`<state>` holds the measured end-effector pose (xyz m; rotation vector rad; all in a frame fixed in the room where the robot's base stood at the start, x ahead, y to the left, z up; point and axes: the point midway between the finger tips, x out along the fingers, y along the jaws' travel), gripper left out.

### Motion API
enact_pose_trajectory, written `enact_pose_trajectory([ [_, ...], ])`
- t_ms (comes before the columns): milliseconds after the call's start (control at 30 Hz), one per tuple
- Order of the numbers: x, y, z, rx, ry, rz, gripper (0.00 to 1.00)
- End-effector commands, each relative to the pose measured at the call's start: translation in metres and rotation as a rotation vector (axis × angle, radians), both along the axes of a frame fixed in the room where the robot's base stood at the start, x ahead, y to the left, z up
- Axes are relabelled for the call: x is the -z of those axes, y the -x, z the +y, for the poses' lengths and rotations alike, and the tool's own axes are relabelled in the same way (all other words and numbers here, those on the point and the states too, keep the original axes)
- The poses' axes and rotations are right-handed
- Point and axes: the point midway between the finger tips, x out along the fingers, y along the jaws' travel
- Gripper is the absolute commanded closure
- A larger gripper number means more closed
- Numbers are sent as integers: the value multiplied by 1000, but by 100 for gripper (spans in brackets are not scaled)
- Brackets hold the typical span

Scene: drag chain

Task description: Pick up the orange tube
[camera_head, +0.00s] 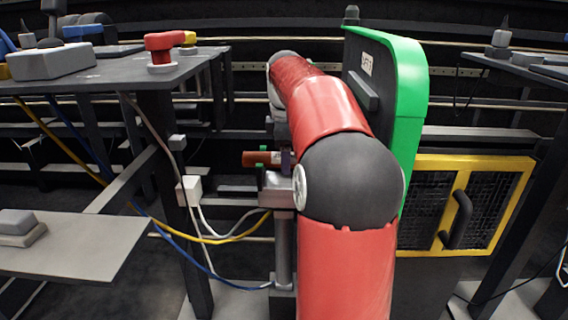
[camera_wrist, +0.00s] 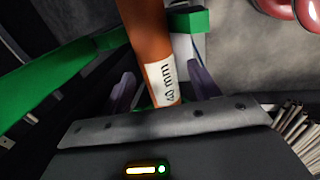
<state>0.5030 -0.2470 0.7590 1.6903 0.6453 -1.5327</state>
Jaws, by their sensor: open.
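The orange tube (camera_wrist: 148,40) runs down from the top of the wrist view, with a white "40 mm" label (camera_wrist: 163,83) near its lower end. My gripper (camera_wrist: 163,88) is open, with one purple finger on each side of the labelled end and a gap to the tube on both sides. A green holder part (camera_wrist: 190,20) lies beside the tube. In the head view the tube (camera_head: 250,158) lies roughly level on a grey stand with green parts, left of my red arm. My arm hides the tube's right side there.
A tall green-edged panel (camera_head: 408,90) stands just right of my arm. A yellow-framed mesh guard (camera_head: 425,205) with a black handle is farther right. A dark table (camera_head: 110,75) with a red button (camera_head: 164,45) is at left. Yellow and blue cables (camera_head: 215,240) hang near the stand.

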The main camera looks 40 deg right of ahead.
Motion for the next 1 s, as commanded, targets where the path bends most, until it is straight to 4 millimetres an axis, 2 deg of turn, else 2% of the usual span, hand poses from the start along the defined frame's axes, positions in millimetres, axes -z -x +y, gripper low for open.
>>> enact_pose_trajectory([
  [267,4,-1,-1,1,0,-1,39],
  [700,4,-1,0,1,0,-1,95],
  [1000,1,-1,0,1,1,-2,96],
])
